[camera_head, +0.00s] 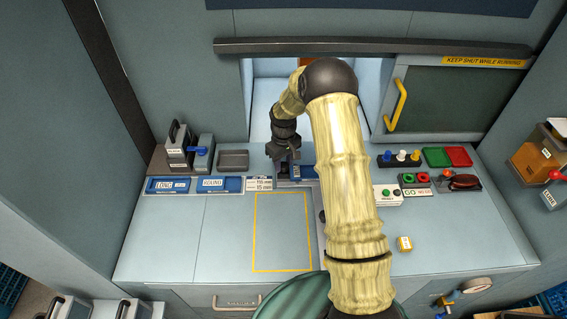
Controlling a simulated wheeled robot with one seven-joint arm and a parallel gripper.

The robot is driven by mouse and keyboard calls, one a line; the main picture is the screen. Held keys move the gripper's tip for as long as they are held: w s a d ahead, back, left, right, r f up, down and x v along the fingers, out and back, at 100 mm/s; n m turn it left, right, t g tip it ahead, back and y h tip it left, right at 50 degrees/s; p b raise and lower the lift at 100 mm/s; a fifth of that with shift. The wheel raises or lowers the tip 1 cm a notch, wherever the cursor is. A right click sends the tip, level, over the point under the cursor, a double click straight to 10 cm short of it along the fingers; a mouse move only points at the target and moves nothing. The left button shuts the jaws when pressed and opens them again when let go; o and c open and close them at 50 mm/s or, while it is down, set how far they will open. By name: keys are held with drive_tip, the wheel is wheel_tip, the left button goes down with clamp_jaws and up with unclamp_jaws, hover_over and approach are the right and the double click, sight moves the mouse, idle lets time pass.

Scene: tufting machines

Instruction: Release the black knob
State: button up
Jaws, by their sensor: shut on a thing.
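My gripper (283,169) is dark and points down at the back of the grey worktop, left of the picture's middle. It is shut on the black knob, beside a small blue panel (302,172). The knob is small and dark and can hardly be told apart from the dark fingers around it. My pale arm hides the worktop just to the right.
A yellow-outlined square (256,232) marks clear worktop in front. Blue LONG (168,185) and ROUND (213,184) trays lie left. Buttons (408,192), a green tray (437,157) and a red tray (458,156) are right. A yellow-handled sliding door (450,95) stands behind.

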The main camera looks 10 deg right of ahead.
drive_tip(key=shift+n, duration=0.9)
drive_tip(key=o, duration=1)
drive_tip(key=shift+c, duration=0.2)
drive_tip(key=shift+r, duration=0.1)
wheel_tip(320, 180, up, 17)
drive_tip(key=b, duration=0.2)
drive_tip(key=shift+r+b, duration=0.15)
drive_tip(key=shift+b, duration=0.25)
